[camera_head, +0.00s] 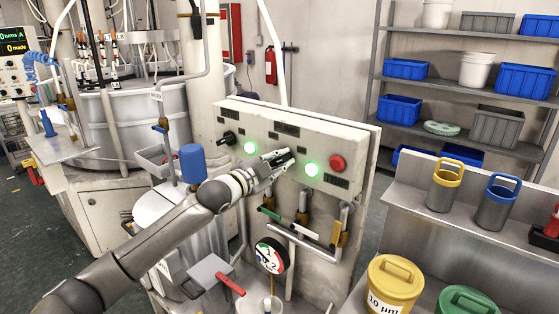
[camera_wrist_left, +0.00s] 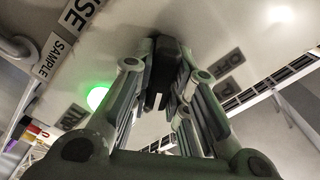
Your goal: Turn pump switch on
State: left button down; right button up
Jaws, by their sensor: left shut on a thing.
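A beige control panel (camera_head: 235,108) stands in the middle of the head view. It carries a black knob (camera_head: 229,138) at left, a lit green lamp (camera_head: 250,147), a second lit green lamp (camera_head: 311,169) and a red button (camera_head: 337,163). My left gripper (camera_head: 287,156) is at the panel face between the two green lamps. In the left wrist view it is shut on a black switch knob (camera_wrist_left: 163,72) with a white mark. The fingers mostly hide this knob in the head view. My right gripper is not in view.
Pipes with coloured handles and a round gauge (camera_head: 271,256) sit below the panel. A steel bench at right holds a yellow canister (camera_head: 394,287) and handled cups (camera_head: 445,186). Shelves with blue bins (camera_head: 399,110) stand behind. A blue-topped post (camera_head: 193,163) is near my left forearm.

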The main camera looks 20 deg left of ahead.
pick_arm(q)
jog(key=shift+f+m, duration=0.1)
jog(key=shift+m, duration=0.5)
jog(key=c, duration=1.4)
grip_release()
